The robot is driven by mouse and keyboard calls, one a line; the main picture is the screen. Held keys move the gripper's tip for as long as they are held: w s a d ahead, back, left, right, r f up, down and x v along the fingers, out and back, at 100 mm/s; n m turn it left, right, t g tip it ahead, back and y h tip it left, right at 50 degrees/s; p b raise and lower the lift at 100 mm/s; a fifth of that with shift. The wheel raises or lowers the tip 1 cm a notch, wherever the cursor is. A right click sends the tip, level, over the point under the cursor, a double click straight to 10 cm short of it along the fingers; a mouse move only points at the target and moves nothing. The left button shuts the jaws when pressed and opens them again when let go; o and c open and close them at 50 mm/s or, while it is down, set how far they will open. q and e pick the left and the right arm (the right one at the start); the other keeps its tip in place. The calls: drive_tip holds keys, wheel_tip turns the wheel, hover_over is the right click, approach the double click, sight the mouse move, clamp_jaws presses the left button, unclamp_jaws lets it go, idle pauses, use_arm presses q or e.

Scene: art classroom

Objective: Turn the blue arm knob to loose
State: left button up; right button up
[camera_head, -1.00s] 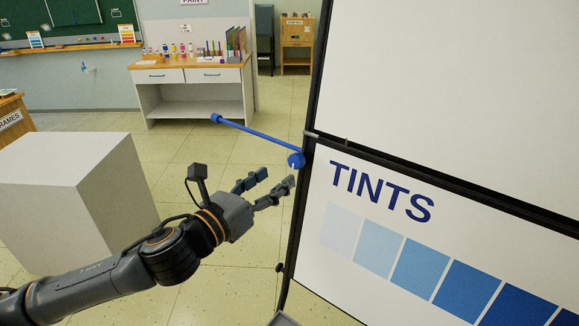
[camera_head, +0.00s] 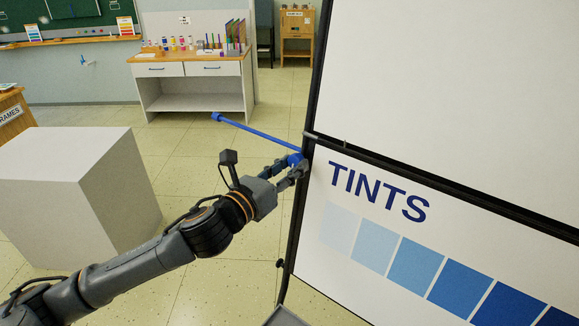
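The blue arm knob (camera_head: 295,158) sits at the left edge of the easel frame, at the near end of a thin blue arm (camera_head: 258,134). The arm runs up and left to a blue end piece (camera_head: 216,117). My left gripper (camera_head: 290,168) is at the knob, with its fingers on either side of the knob's lower part and hiding some of it. The fingers look parted; whether they touch the knob I cannot tell. The knob's marking is too small to read. My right gripper is not in view.
The big white board with TINTS panel (camera_head: 400,220) fills the right side, its dark frame (camera_head: 303,200) close to my gripper. A white block (camera_head: 70,190) stands at left. A paint table (camera_head: 190,70) is at the back. The floor between is clear.

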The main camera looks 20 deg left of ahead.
use_arm(q)
drive_tip(key=shift+n, duration=0.4)
clamp_jaws()
drive_tip(key=shift+d+r+n+y+p, duration=0.1)
drive_tip(key=shift+n+y+p, duration=0.35)
drive_tip(key=shift+n, duration=0.75)
drive_tip(key=n+y+p, duration=0.1)
drive_tip(key=n+p, duration=0.1)
drive_tip(key=n, duration=0.2)
drive_tip(key=shift+r, duration=0.1)
drive_tip(key=n+p, duration=0.1)
drive_tip(key=n, duration=0.1)
drive_tip(key=n+y+p, duration=0.1)
drive_tip(key=n, duration=0.2)
drive_tip(key=shift+d+r+p, duration=0.15)
drive_tip(key=shift+p, duration=0.25)
drive_tip(key=n+p, duration=0.1)
drive_tip(key=n, duration=0.2)
drive_tip(key=shift+g, duration=0.3)
drive_tip(key=n+p, duration=0.1)
drive_tip(key=n, duration=0.3)
drive_tip(key=shift+g+y, duration=0.3)
drive_tip(key=shift+y, duration=0.05)
drive_tip(key=n+g, duration=0.1)
drive_tip(key=n, duration=0.3)
drive_tip(key=shift+r+n, duration=0.1)
drive_tip(key=shift+n, duration=1)
